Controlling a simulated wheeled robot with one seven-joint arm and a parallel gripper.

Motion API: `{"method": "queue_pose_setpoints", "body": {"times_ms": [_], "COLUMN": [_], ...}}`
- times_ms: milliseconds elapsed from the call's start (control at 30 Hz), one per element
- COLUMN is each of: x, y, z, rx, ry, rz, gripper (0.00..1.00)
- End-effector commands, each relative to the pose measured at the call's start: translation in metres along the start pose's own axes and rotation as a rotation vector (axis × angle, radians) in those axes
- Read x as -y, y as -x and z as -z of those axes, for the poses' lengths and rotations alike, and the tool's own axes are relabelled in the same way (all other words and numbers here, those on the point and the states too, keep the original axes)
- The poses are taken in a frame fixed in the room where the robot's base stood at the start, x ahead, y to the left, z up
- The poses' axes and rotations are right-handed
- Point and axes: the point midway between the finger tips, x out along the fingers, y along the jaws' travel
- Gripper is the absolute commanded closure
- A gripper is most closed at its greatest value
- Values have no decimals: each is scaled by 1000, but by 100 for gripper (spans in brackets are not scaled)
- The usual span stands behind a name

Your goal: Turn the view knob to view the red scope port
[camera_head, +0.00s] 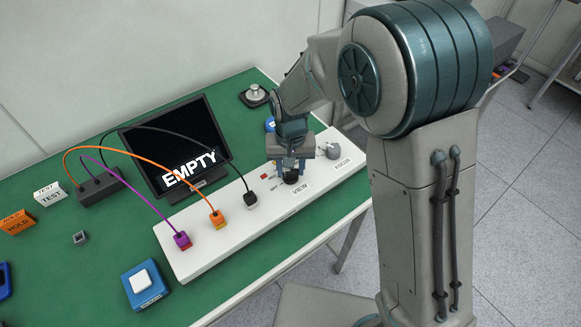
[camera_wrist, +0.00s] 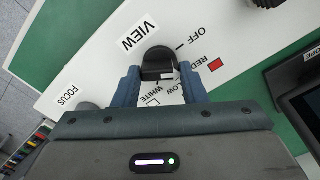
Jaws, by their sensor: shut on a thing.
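The black view knob (camera_wrist: 157,62) stands on the white panel (camera_wrist: 105,65) beside the VIEW label. Around it are the marks OFF, RED with a red square (camera_wrist: 215,64), a partly hidden one ending in LOW, and WHITE. My gripper (camera_wrist: 159,74) is shut on the knob, one blue finger on each side. I cannot tell surely which mark the knob points to. In the head view my gripper (camera_head: 291,166) is over the knob (camera_head: 291,177). The monitor (camera_head: 176,146) reads EMPTY. The red port (camera_head: 186,247) holds the purple cable's plug (camera_head: 182,238).
The focus knob (camera_head: 330,150) is right of my gripper. Orange (camera_head: 218,216) and black (camera_head: 250,198) cable plugs stand on the panel to the left. A blue box with a white button (camera_head: 141,281) is in front. Cables arch to a dark block (camera_head: 100,186).

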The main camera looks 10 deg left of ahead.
Motion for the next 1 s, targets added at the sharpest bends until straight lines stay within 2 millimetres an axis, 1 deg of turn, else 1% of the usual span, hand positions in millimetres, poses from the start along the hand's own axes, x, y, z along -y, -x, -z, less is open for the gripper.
{"method": "queue_pose_setpoints", "body": {"times_ms": [200,400,900,933,1000], "x": [0,0,0,0,0], "y": [1,1,2,2,2], "z": [1,1,1,1,1], "rx": [-3,-4,-4,-4,-4], "ry": [-118,-176,-194,-194,-194], "rz": [2,2,2,2,2], "gripper": [85,85,85,56,40]}}
